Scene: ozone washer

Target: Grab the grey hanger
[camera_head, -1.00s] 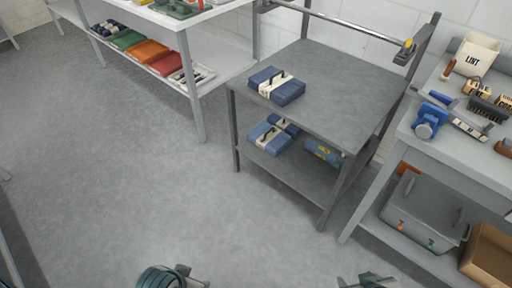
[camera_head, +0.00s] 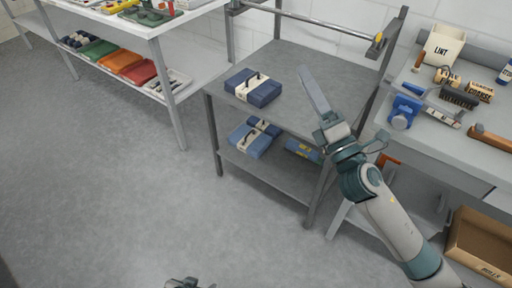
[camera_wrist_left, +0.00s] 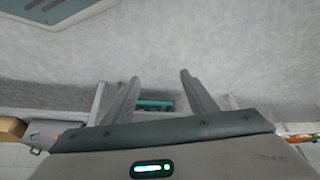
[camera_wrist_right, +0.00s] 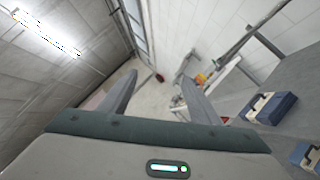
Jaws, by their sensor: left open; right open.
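I cannot make out a grey hanger for certain in any view. A small grey and yellow piece (camera_head: 377,42) sits at the right end of the metal rail (camera_head: 312,20) above the grey rack. My right gripper (camera_head: 308,76) is raised over the rack's right side, apart from the rail, its fingers pointing up and left. In the right wrist view its fingers (camera_wrist_right: 157,78) are spread and empty. My left gripper shows in the left wrist view (camera_wrist_left: 160,82), spread and empty above the floor. Only a bit of my left arm shows at the head view's bottom edge.
A workbench (camera_head: 440,148) with brushes and a LINT bin (camera_head: 441,47) stands right, a cardboard box (camera_head: 482,247) below. A white shelf with coloured cloths stands left. The floor is clear.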

